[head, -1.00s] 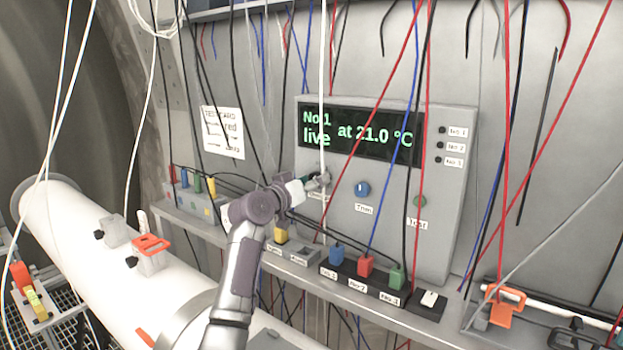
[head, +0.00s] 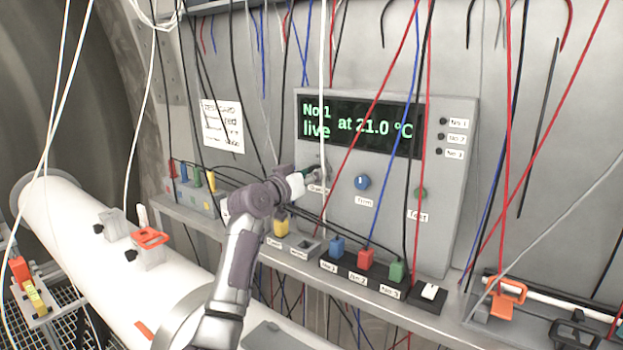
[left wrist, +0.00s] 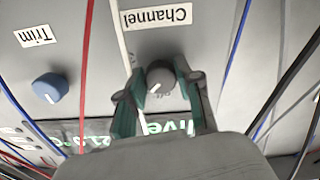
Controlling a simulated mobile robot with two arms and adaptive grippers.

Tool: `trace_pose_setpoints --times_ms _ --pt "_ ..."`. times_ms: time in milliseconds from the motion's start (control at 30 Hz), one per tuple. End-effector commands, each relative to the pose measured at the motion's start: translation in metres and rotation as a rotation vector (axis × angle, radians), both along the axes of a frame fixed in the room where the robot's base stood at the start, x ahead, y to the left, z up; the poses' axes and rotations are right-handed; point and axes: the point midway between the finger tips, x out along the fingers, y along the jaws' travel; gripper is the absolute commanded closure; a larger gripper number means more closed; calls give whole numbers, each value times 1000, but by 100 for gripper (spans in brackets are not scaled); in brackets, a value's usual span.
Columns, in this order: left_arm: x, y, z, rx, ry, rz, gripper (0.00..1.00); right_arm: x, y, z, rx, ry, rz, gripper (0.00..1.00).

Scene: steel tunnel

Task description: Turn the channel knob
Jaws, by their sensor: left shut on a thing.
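The channel knob (left wrist: 160,76) is a dark grey round knob with a white pointer mark; in the left wrist view the mark points down and slightly left. The upside-down label "Channel" (left wrist: 156,17) is beside it. My left gripper (head: 307,178) is shut on the knob, with one green-padded finger on each side. In the head view the fingers largely hide the knob. The display (head: 360,130) on the grey box reads "No.1 live at 21.0 °C". My right gripper is not in view.
Several red, blue, black and white cables hang across the panel. Coloured plugs, including a red one (head: 365,258), stand on the ledge below.

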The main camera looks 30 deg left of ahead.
Motion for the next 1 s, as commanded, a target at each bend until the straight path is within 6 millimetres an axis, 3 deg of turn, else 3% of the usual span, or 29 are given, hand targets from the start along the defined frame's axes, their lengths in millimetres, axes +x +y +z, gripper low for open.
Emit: trace_pose_setpoints --times_ms 400,1000 --pt "0 2 -3 321 -45 2 100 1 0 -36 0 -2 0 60" --pt "0 1 0 591 -83 1 100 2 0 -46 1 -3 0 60"
